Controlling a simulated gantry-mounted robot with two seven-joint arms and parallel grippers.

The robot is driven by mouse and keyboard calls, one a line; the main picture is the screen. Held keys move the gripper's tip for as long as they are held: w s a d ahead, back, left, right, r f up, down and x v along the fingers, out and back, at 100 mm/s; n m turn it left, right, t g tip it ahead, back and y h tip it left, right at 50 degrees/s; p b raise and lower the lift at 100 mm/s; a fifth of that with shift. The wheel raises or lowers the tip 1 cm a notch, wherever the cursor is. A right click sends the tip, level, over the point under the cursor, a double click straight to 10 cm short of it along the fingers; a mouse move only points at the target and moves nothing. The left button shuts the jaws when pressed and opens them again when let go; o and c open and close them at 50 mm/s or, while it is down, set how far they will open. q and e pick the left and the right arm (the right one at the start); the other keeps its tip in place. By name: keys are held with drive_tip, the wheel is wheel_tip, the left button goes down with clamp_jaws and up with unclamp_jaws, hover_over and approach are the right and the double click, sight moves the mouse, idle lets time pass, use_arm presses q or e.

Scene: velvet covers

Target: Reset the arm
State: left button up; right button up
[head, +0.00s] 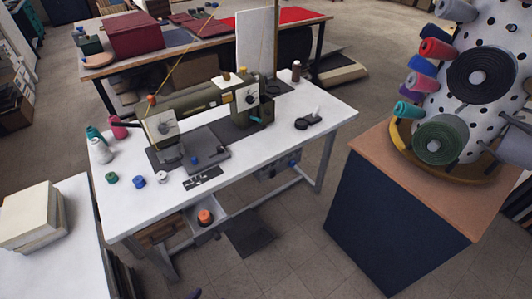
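Neither of my grippers shows in the head view, and no arm of mine can be made out. A white sewing table (322,98) stands in the middle of the view. On it is an olive-green sewing machine (200,100) with a dark base plate. Green (112,177), blue (139,182) and white (162,176) spools stand near the table's front left edge. An orange spool (204,216) sits in an open drawer (207,228) below the tabletop.
A thread stand (487,110) with large cones rises from a brown-topped dark cabinet (400,210) at right. A white side table (60,260) with a stack of pale blocks (35,218) is at left. A worktable (230,30) stands behind. Floor between table and cabinet is clear.

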use_arm(q)
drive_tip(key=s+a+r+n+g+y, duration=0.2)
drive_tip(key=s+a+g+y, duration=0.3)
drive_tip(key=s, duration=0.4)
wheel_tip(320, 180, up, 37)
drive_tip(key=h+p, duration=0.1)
drive_tip(key=p, duration=3.7)
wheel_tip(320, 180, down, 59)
drive_tip(key=b, duration=5.9)
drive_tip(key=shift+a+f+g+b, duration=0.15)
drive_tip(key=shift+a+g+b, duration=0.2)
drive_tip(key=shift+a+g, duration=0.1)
